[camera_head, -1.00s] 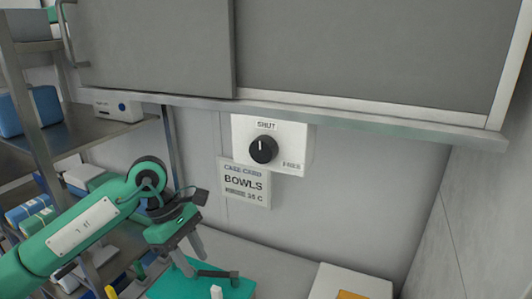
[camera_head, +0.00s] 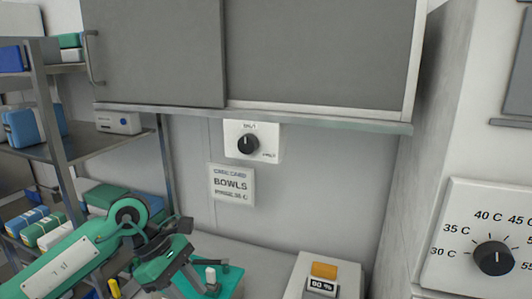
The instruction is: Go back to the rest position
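My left arm, green with a white label, comes in from the lower left. My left gripper (camera_head: 188,282) points down and to the right over the counter, in front of a teal box. Its two dark fingers look apart, with nothing seen between them. My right gripper is not in view. The black knob (camera_head: 248,143) on the white wall plate sits under the cabinet, apart from the gripper.
A grey sliding-door cabinet (camera_head: 270,50) hangs above. A "BOWLS" card (camera_head: 231,184) is on the wall. A teal box (camera_head: 228,280) and a white box (camera_head: 325,268) stand on the counter. Shelves (camera_head: 90,143) are at left; a temperature dial (camera_head: 494,258) is at right.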

